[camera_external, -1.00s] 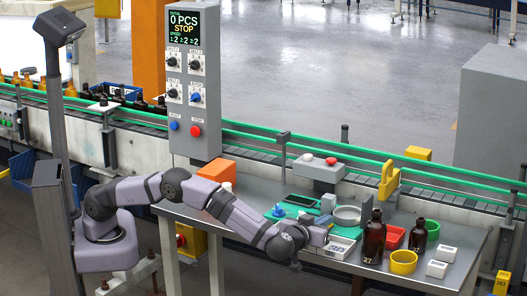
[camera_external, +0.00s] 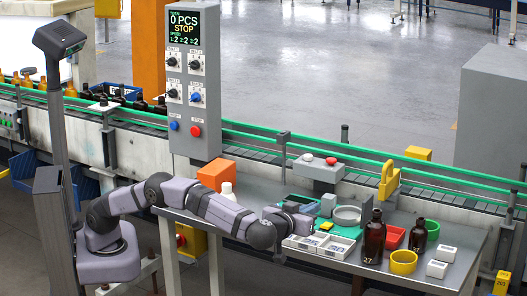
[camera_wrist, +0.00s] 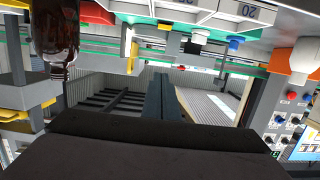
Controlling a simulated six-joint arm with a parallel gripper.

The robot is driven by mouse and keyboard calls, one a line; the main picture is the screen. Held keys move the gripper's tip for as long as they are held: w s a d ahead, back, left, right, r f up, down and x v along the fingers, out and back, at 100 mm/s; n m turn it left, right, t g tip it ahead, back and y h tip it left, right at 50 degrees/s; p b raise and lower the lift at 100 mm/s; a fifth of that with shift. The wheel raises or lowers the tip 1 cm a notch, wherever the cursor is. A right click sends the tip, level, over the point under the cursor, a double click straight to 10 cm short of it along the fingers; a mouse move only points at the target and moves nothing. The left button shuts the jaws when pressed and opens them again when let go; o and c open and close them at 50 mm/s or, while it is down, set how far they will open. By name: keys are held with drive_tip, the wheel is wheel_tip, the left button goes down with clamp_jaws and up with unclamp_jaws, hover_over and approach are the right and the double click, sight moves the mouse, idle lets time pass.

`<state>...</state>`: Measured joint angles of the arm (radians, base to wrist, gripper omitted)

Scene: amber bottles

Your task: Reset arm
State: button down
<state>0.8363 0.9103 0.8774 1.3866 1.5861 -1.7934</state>
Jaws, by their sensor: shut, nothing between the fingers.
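My gripper (camera_external: 314,207) is raised over the grey metal table, above the green mat (camera_external: 345,231). In the wrist view its dark fingers (camera_wrist: 162,97) are shut together with nothing between them. A large amber bottle (camera_external: 374,240) stands upright on the table to the right of my gripper, apart from it. Part of an amber bottle also shows at the upper left of the wrist view (camera_wrist: 57,28). A smaller amber bottle (camera_external: 418,238) stands behind and to the right of the large one.
White trays (camera_external: 333,249) lie below my wrist. A red bin (camera_external: 394,238), a yellow cup (camera_external: 403,262), a green cup (camera_external: 433,231) and white boxes (camera_external: 447,253) crowd the right side. An orange box (camera_external: 216,175) and a white bottle (camera_external: 228,190) stand left. The conveyor runs behind.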

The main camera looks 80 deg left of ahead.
idle(0.6)
drive_tip(key=s+a+f+m+g+h, duration=0.2)
drive_tip(key=s+a+f+m+h, duration=0.1)
drive_tip(key=s, duration=0.3)
drive_tip(key=s+a+f+m+g+h, duration=0.2)
drive_tip(key=s+a+f+m+h, duration=0.1)
drive_tip(key=s, duration=0.4)
drive_tip(key=s+a+f+m+g+h, duration=0.2)
drive_tip(key=s+a+f+m+h, duration=0.1)
drive_tip(key=s+a+f+h, duration=0.2)
drive_tip(key=shift+s+a+f+g+h, duration=0.2)
drive_tip(key=shift+s+a, duration=0.2)
drive_tip(key=shift+s+a+f+g+h, duration=0.15)
drive_tip(key=shift+s+a+g+h, duration=0.05)
drive_tip(key=shift+s+a, duration=0.2)
drive_tip(key=s+a+f+g+p, duration=0.2)
drive_tip(key=s+a+g+p, duration=0.2)
drive_tip(key=s+a+p, duration=0.5)
drive_tip(key=s+a, duration=0.2)
drive_tip(key=s, duration=0.2)
drive_tip(key=shift+s+a+f+g, duration=0.2)
drive_tip(key=shift+f+g, duration=0.1)
drive_tip(key=shift+f, duration=0.05)
